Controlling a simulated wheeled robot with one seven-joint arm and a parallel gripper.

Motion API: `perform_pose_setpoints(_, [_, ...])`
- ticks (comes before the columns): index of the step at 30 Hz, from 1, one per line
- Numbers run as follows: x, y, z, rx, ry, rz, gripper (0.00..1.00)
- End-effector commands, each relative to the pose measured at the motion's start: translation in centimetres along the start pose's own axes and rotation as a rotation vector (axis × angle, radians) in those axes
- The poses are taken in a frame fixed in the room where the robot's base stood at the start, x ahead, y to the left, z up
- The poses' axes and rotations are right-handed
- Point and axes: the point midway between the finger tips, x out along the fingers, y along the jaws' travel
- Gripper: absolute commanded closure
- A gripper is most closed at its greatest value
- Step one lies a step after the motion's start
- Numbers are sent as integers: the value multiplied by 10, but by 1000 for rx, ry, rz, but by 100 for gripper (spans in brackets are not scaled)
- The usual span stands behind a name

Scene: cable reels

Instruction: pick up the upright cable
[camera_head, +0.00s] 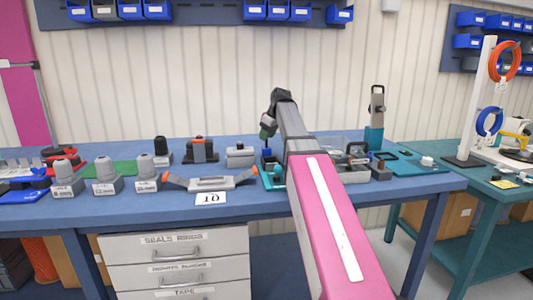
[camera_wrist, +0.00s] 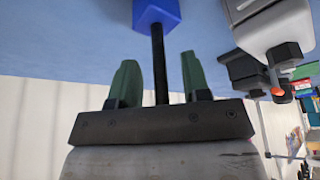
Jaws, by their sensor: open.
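The upright cable shows in the wrist view as a thin black stem (camera_wrist: 159,60) rising from a blue block (camera_wrist: 157,13). My gripper (camera_wrist: 160,82) has two green fingers, set apart on either side of the black stem. There is a visible gap between the stem and each finger, and the stem's end is hidden behind the dark gripper body. In the head view my gripper (camera_head: 267,132) is over the blue bench, with a small blue piece (camera_head: 266,152) just below it. The black stem cannot be made out there.
The blue bench (camera_head: 120,206) carries several grey connector blocks (camera_head: 105,176) at left and a grey box (camera_head: 240,155) close by my gripper. A grey and teal tool (camera_head: 376,115) stands at right. A teal table (camera_head: 490,185) with a white reel post (camera_head: 480,100) is farther right.

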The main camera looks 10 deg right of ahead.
Motion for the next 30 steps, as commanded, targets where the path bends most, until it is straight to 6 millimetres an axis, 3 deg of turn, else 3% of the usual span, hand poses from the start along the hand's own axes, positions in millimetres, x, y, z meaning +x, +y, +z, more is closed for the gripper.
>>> perform_pose_setpoints(5, [0, 0, 0, 0, 0, 0, 57])
perform_pose_setpoints(9, [0, 0, 0, 0, 0, 0, 99])
perform_pose_setpoints(22, [-3, 0, -2, 0, 1, 1, 100])
perform_pose_setpoints(30, [-27, 1, -13, 0, 2, 1, 100])
